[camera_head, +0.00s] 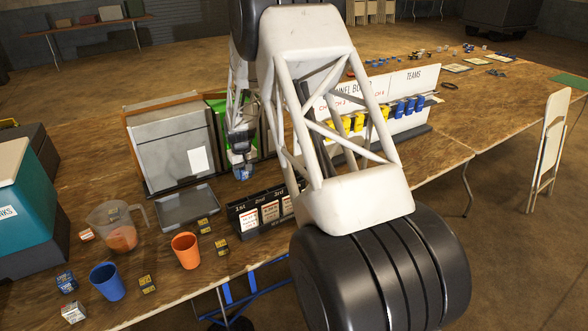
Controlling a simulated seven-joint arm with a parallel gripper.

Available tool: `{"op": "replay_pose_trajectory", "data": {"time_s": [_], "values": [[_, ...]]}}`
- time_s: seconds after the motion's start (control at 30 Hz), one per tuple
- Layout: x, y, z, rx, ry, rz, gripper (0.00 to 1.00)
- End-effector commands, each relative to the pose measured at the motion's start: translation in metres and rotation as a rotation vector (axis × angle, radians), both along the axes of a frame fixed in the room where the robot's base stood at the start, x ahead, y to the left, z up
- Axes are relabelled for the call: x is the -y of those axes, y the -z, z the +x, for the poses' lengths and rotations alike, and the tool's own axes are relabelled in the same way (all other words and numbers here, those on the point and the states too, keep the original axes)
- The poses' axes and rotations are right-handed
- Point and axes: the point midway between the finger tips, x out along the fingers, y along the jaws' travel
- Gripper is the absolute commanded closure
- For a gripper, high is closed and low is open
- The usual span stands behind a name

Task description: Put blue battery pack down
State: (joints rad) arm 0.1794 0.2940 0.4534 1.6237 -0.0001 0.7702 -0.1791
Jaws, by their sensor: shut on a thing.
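My gripper (241,161) points down over the wooden table (170,232), in front of a grey and green cabinet. It is shut on a small blue battery pack (243,173), of which only the lower part shows below the fingers. I cannot tell whether the pack touches the table. A row of yellow and blue packs (405,107) stands in the white board rack (412,82) at the right, partly hidden by my arm.
A grey tray (187,207), a jug (122,228), an orange cup (186,250), a blue cup (107,281) and several small boxes (66,282) stand at the left. A black 1st-2nd-3rd stand (262,215) is near the front edge. Some bare table lies between tray and gripper.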

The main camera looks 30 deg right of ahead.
Motion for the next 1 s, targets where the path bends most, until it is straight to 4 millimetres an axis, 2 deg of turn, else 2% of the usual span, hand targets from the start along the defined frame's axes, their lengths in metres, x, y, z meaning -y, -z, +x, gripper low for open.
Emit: {"op": "replay_pose_trajectory", "data": {"time_s": [0.17, 0.53, 1.0], "values": [[0.0, 0.01, 0.0, -0.001, 0.0, 0.0, 0.82], [0.0, 0.056, 0.0, -0.001, 0.0, 0.0, 0.82], [0.0, 0.064, 0.0, 0.0, 0.0, 0.0, 0.82]]}}
